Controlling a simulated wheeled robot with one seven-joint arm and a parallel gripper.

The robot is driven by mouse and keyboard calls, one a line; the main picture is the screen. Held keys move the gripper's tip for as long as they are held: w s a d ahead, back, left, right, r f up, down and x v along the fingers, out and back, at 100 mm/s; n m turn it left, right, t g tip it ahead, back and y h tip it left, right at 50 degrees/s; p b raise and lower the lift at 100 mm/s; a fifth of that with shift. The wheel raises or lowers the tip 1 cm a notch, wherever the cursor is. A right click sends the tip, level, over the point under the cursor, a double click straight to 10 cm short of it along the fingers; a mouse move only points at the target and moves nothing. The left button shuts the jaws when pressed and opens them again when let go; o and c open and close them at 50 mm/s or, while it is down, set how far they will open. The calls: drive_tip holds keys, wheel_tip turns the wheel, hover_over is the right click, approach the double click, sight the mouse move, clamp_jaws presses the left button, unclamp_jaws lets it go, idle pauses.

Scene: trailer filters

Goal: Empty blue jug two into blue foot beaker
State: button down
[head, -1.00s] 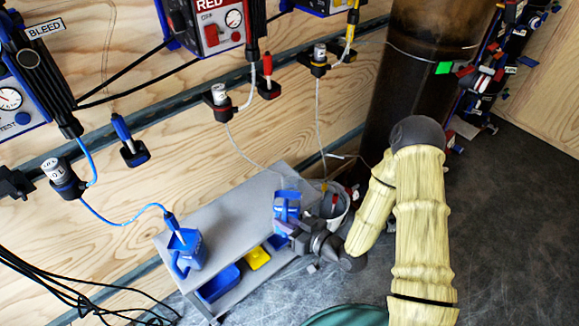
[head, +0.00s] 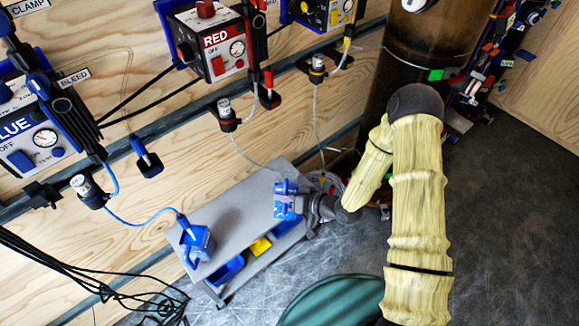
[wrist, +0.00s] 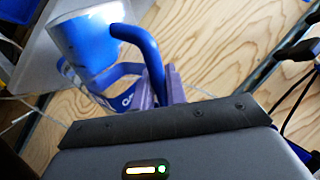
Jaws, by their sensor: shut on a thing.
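My gripper (head: 303,204) is shut on the handle of a blue jug (head: 284,206) at the right end of the grey cart's top. In the wrist view the purple fingers (wrist: 163,88) close around the handle of the blue jug (wrist: 82,45). I cannot read a number on it or see its contents. A second blue vessel (head: 198,246) stands at the cart's left end, with a blue tube running into its top. I cannot tell whether it is the blue foot beaker.
The grey cart (head: 232,212) is clear between the two vessels. Blue bins (head: 226,270) and a yellow bin (head: 261,246) sit on its lower shelf. A pale bucket beyond my gripper is mostly hidden. Black cables (head: 95,285) lie at left; a dark column (head: 405,65) stands behind.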

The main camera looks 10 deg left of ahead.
sight(287, 181)
drive_tip(key=shift+w+r+m+p, duration=0.3)
drive_tip(key=shift+w+r+p, duration=0.05)
drive_tip(key=shift+r, duration=0.2)
drive_tip(key=shift+w+d+r+g+p, duration=0.25)
drive_tip(key=shift+r+g+p, duration=0.15)
drive_tip(key=shift+p, duration=0.25)
drive_tip(key=shift+s+a+r, duration=0.1)
drive_tip(key=shift+a+r+m+g+h+p, duration=0.3)
drive_tip(key=shift+a+m+p, duration=0.1)
drive_tip(key=shift+p, duration=0.3)
drive_tip(key=shift+w+d+r+m+p, duration=0.3)
drive_tip(key=shift+w+d+p, duration=0.1)
drive_tip(key=shift+w+p, duration=0.25)
drive_tip(key=shift+r+g, duration=0.2)
drive_tip(key=shift+g, duration=0.1)
drive_tip(key=shift+a+r+p, duration=0.1)
drive_tip(key=shift+p, duration=0.3)
drive_tip(key=shift+w+a, duration=0.2)
drive_tip(key=shift+w, duration=0.05)
drive_tip(key=shift+w+d+r+m+g+p, duration=0.2)
drive_tip(key=shift+r+m+g+p, duration=0.15)
drive_tip(key=shift+p, duration=0.25)
